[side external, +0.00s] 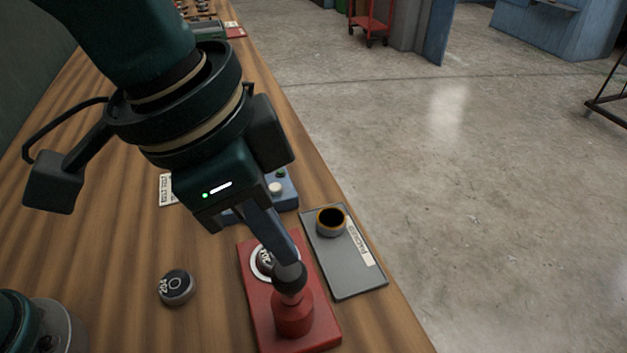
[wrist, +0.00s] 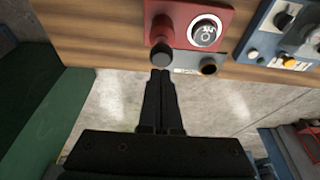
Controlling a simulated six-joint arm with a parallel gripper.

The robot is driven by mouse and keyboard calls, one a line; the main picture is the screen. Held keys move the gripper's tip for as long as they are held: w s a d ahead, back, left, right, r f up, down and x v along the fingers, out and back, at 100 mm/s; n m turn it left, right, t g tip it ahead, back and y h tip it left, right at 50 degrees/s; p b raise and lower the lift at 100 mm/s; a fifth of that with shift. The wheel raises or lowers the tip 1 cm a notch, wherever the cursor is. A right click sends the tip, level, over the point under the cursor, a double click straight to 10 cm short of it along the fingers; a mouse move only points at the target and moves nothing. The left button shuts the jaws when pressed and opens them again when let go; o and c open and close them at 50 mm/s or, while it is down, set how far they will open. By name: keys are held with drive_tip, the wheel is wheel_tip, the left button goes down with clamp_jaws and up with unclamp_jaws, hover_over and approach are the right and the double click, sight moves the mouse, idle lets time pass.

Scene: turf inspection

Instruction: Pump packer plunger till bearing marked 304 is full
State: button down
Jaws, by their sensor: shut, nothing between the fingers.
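The red packer (side external: 262,310) stands on the wooden bench, with a dark round plunger knob (side external: 289,279) above its red cylinder (side external: 293,315). A dark bearing (side external: 264,258) sits on the packer's white ring, partly hidden by my fingers; its marking is not clearly readable. It also shows in the wrist view (wrist: 204,34). Another bearing (side external: 177,285), with marking that looks like 204, lies on the bench to the left. My gripper (side external: 285,260) is shut and empty, pointing down with its tips at or just over the knob; contact cannot be told. The knob shows in the wrist view (wrist: 162,56) just beyond the fingertips.
A grey tray (side external: 352,280) with a label lies right of the packer, holding a dark-centred ring or cup (side external: 331,221). A blue box (side external: 288,192) with buttons stands behind.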

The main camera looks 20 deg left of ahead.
sight(284, 271)
drive_tip(key=shift+f, duration=1.05)
drive_tip(key=shift+f, duration=0.1)
drive_tip(key=shift+f, duration=1.1)
drive_tip(key=v, duration=1.4)
drive_tip(key=shift+w+d+r, duration=0.25)
drive_tip(key=shift+w+d, duration=0.15)
